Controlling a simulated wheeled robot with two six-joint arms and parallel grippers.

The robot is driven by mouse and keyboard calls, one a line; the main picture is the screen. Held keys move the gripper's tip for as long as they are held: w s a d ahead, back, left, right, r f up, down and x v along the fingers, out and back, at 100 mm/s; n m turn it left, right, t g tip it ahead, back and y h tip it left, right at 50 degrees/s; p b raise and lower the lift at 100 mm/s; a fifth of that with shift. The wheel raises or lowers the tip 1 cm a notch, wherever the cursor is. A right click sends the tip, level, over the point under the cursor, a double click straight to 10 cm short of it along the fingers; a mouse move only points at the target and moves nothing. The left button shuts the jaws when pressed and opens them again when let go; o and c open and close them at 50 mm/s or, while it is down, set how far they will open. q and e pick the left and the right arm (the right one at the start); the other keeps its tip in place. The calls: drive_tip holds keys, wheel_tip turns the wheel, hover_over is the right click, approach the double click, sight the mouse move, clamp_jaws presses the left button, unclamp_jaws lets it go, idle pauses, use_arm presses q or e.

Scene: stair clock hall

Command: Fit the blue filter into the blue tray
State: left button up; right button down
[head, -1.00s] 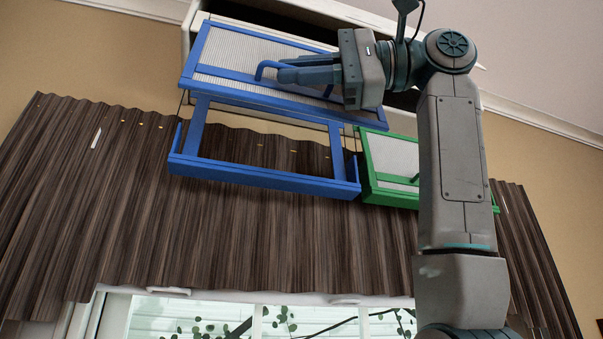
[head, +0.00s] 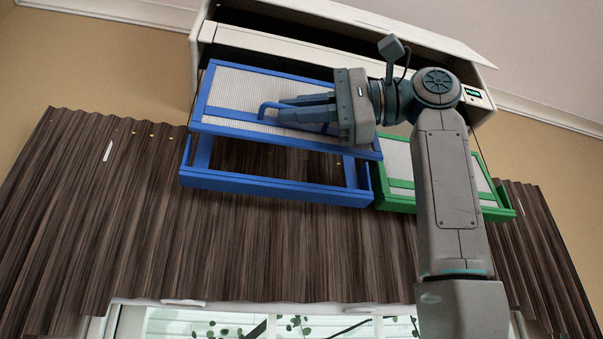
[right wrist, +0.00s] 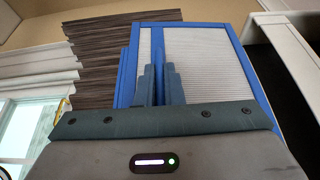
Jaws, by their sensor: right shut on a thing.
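The blue filter (head: 240,88) is a white pleated panel in a blue frame with a crossbar and a blue handle. My right gripper (head: 272,112) is shut on its handle in the head view. The filter also fills the middle of the right wrist view (right wrist: 205,65), in front of the gripper fingers (right wrist: 161,78). The blue tray (head: 275,190) is an open blue frame with its front rail below the filter. The filter's lower edge overlaps the tray's rear part in the picture; whether they touch I cannot tell. My left gripper is not in view.
A white wall unit (head: 300,52) with its front open stands above and behind the filter. A green-framed tray with a white panel (head: 402,186) is to the right, partly behind my arm. A dark wavy curtain (head: 240,250) hangs below, over a window (head: 190,325).

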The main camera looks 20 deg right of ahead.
drive_tip(key=shift+w+p, duration=0.5)
drive_tip(key=shift+w, duration=1.1)
drive_tip(key=shift+w+f+p, duration=0.15)
drive_tip(key=shift+w+f, duration=0.1)
drive_tip(key=shift+w, duration=0.6)
drive_tip(key=shift+w+f+p, duration=0.15)
drive_tip(key=shift+w+f, duration=0.05)
drive_tip(key=shift+w, duration=0.65)
drive_tip(key=shift+w+f+b, duration=0.25)
drive_tip(key=shift+f+b, duration=0.5)
drive_tip(key=shift+f, duration=0.15)
drive_tip(key=c, duration=1.5)
unclamp_jaws()
